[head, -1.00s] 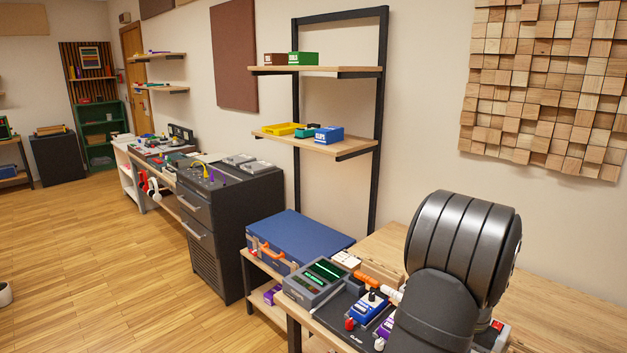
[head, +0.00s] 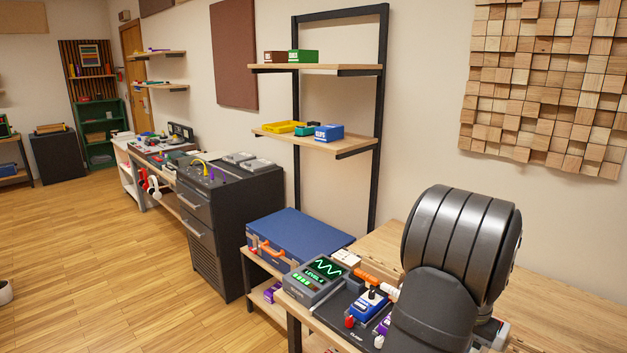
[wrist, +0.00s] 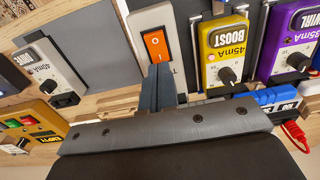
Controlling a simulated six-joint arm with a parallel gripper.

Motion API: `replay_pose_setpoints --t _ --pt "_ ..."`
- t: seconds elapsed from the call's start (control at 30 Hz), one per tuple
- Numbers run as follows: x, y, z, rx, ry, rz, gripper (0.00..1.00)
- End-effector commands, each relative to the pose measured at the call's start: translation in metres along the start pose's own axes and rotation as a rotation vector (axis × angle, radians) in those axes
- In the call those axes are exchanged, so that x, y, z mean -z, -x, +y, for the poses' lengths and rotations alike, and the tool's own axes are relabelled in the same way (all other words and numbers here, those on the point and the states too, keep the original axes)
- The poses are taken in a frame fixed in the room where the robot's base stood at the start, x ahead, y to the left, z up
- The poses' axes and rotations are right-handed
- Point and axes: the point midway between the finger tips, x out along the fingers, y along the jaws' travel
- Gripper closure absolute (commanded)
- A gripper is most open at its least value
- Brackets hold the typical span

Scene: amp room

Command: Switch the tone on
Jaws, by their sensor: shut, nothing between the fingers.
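An orange rocker switch (wrist: 154,46) marked O and I sits on a pale box (wrist: 173,20) in the wrist view. My gripper (wrist: 158,72) is shut and empty, its fingertips at the lower edge of the rocker; I cannot tell whether they touch. In the head view my arm hides the switch and the gripper. The grey meter (head: 318,279) on the bench shows a green wave and lit green bars with the word LEVEL on its screen.
A yellow BOOST pedal (wrist: 222,50) and a purple pedal (wrist: 290,45) stand right of the switch. A grey pedal (wrist: 45,70) is to the left. A red cable (wrist: 296,132) lies lower right. A blue case (head: 300,238) stands beyond the meter.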

Motion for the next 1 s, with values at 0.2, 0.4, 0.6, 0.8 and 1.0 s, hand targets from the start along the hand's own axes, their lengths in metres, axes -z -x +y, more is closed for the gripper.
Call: replay_pose_setpoints --t 0.2,0.4,0.6,0.8,1.0 --pt "0.0 0.018 0.0 0.0 0.0 0.002 1.0" --pt "0.001 0.034 0.0 0.0 0.0 0.002 1.0" --pt "0.0 0.044 0.0 0.0 0.0 0.001 1.0" --pt "0.0 0.044 0.0 0.0 0.0 0.0 1.0" --pt "0.0 0.039 0.0 0.0 0.0 -0.002 1.0"
